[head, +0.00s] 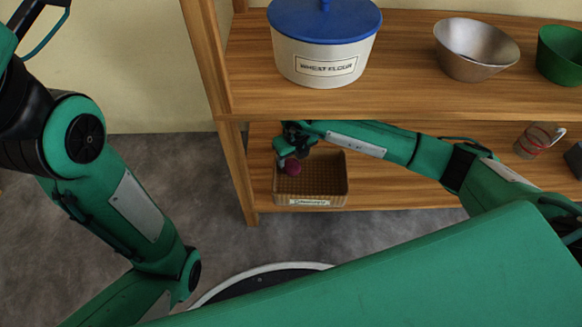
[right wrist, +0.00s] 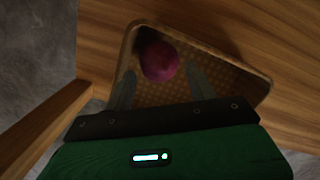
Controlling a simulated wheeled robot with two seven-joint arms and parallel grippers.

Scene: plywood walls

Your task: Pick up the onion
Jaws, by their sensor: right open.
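The onion (head: 292,167) is round and purple-red. It is in a woven basket (head: 325,185) with a white label on the lower shelf, near the shelf's left post. My right gripper (head: 291,150) is at the basket, right by the onion. In the right wrist view the onion (right wrist: 159,61) lies towards the basket's left end. The two fingers of my right gripper (right wrist: 160,85) are spread apart, with the onion just ahead of and between their tips. I cannot tell whether a finger touches it. My left arm is at the left of the head view; its gripper is out of view.
The upper shelf (head: 400,95) lies just above my right forearm. It bears a flour tub (head: 322,50) with a blue lid, a metal bowl (head: 475,50) and a green bowl (head: 562,55). A glass jar (head: 538,140) stands on the lower shelf at right. The shelf's left post (head: 238,172) is close to the basket.

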